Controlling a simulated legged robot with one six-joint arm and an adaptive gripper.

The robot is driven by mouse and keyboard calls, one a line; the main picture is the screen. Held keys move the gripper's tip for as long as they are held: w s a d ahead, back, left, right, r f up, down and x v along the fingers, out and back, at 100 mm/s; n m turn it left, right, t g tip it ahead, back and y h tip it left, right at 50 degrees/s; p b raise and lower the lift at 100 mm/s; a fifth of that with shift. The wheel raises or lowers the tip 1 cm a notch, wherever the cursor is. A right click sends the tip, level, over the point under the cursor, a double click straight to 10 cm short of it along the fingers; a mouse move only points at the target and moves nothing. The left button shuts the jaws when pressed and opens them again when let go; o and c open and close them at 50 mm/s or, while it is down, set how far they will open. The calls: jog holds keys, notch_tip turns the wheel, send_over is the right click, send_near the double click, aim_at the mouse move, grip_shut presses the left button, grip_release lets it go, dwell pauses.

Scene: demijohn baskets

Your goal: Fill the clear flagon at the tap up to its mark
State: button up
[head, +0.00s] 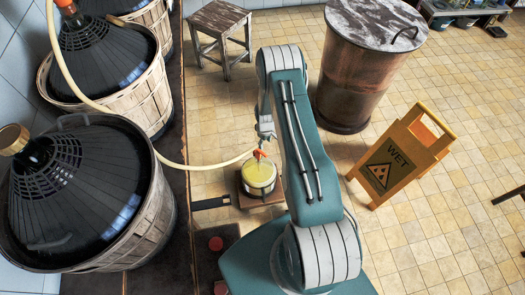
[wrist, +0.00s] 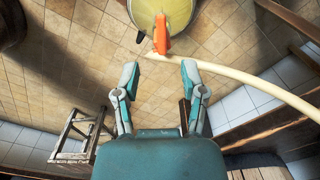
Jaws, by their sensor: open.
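The clear flagon (head: 259,178) looks round from above and holds yellow liquid; it also shows at the top of the wrist view (wrist: 181,14). I cannot make out its mark or how the level compares with it. The orange tap (head: 259,154) sits at the end of a pale hose (head: 213,166), over the flagon. In the wrist view the orange tap (wrist: 161,38) lies just beyond my fingertips, roughly centred between them. My gripper (wrist: 158,72) is open, with nothing between its fingers. In the head view my arm mostly hides the gripper.
Large dark demijohns in wooden baskets (head: 155,205) line the left side. A wooden stool (head: 220,25) and a lidded brown barrel (head: 355,85) stand behind. A yellow wet-floor sign (head: 400,158) stands to the right. Red caps (head: 215,243) lie at the front. Tiled floor is clear around the sign.

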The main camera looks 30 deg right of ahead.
aim_at(265, 154)
notch_tip(265, 154, down, 9)
jog(key=shift+f, duration=0.1)
dwell(0.3)
grip_shut()
